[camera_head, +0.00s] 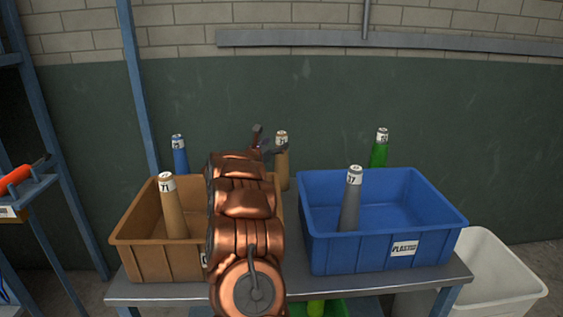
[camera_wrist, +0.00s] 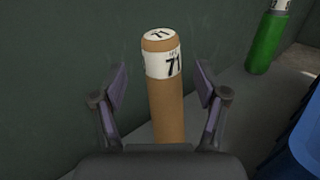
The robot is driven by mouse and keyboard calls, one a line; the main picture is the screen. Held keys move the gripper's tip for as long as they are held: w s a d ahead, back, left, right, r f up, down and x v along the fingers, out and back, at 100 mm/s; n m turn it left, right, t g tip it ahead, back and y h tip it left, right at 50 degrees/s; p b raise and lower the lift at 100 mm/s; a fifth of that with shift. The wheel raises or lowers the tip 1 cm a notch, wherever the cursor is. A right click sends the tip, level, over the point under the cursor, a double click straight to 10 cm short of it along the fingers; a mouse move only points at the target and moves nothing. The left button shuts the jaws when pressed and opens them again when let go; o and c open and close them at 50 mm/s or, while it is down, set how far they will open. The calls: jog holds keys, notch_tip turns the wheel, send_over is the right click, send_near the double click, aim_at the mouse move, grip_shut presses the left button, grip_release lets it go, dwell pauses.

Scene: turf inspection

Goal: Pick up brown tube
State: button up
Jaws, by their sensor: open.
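A brown tube (camera_head: 282,160) with a white label stands upright behind the bins, at the back of the table. In the wrist view the brown tube (camera_wrist: 165,100) shows the number 71 on its label and top. My gripper (camera_wrist: 160,95) is open, with one finger on each side of the tube and a gap on both sides. In the head view my gripper (camera_head: 264,143) is just left of the tube, partly hidden by my arm. A second brown tube (camera_head: 172,207), also labelled 71, leans in the brown bin (camera_head: 150,262).
A blue bin (camera_head: 330,255) holds a grey tube (camera_head: 351,200). A green tube (camera_head: 379,148) and a blue tube (camera_head: 180,155) stand at the back of the table (camera_head: 390,280). The dark green wall (camera_head: 440,120) is close behind. A white bin (camera_head: 505,280) stands at right.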

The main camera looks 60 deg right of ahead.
aim_at(279, 141)
jog(key=d, duration=0.3)
jog(key=shift+s+d+r+p, duration=0.1)
jog(key=shift+s+r+p, duration=0.15)
jog(key=shift+p, duration=0.1)
jog(key=shift+w+d+f, duration=0.1)
jog(key=shift+w+d, duration=0.05)
jog(key=shift+d, duration=0.35)
jog(key=c, duration=1.2)
